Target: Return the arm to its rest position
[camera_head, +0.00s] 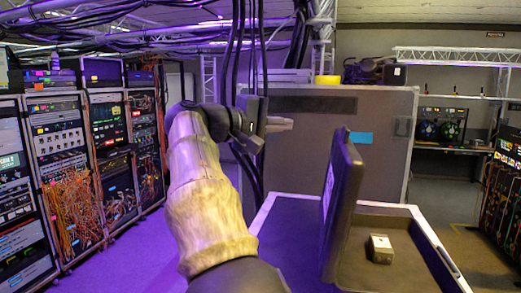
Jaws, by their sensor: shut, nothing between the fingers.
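My arm rises from the bottom centre of the head view and bends at its top. My gripper (281,124) points to the right at its end, in front of the large grey case. Its fingers look shut with nothing between them. It is apart from the open tray and screen below it.
A grey case (340,140) stands behind my gripper. A dark screen (341,205) stands upright at a tray (440,262) holding a small metal block (381,249). Equipment racks (60,150) line the left. Black cables (240,50) hang close to my gripper. The left floor is clear.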

